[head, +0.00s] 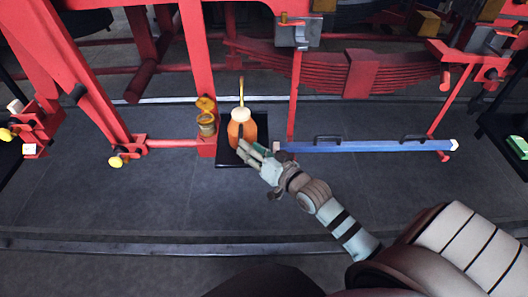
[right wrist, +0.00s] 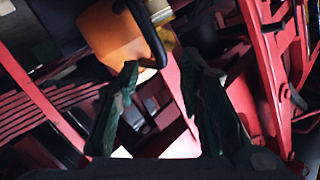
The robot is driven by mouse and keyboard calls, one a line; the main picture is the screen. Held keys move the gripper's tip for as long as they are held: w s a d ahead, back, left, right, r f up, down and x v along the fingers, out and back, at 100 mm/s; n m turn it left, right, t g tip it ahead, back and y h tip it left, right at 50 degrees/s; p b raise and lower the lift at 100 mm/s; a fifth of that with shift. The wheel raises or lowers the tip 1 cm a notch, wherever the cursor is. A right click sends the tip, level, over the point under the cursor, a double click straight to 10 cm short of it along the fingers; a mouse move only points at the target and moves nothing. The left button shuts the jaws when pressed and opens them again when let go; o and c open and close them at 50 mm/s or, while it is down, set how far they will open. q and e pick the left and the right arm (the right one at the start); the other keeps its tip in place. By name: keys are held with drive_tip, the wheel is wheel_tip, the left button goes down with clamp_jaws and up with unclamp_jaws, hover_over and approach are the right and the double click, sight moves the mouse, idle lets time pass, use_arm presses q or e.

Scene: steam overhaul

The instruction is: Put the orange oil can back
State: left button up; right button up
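The orange oil can (head: 236,130), with a pale top and a tall yellow spout, stands upright on a small black tray (head: 229,160) in the head view. My right gripper (head: 247,150) reaches in from the lower right and is at the can's front right side. In the right wrist view the can's orange body (right wrist: 108,32) and dark handle (right wrist: 155,32) show just ahead of the fingertips. The fingers (right wrist: 160,65) are apart, with nothing clearly held between them. Whether a finger touches the can I cannot tell. My left gripper is out of view.
A brass lidded cup (head: 207,122) on a red post stands just left of the can. A blue bar (head: 365,146) runs to the right. Red beams and a leaf spring (head: 330,68) are behind. Open grey floor (head: 130,205) lies in front.

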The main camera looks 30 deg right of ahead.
drive_tip(key=s+r+p, duration=0.1)
drive_tip(key=s+p, duration=0.1)
drive_tip(key=s, duration=0.4)
drive_tip(key=shift+d+p, duration=0.35)
drive_tip(key=shift+p, duration=0.05)
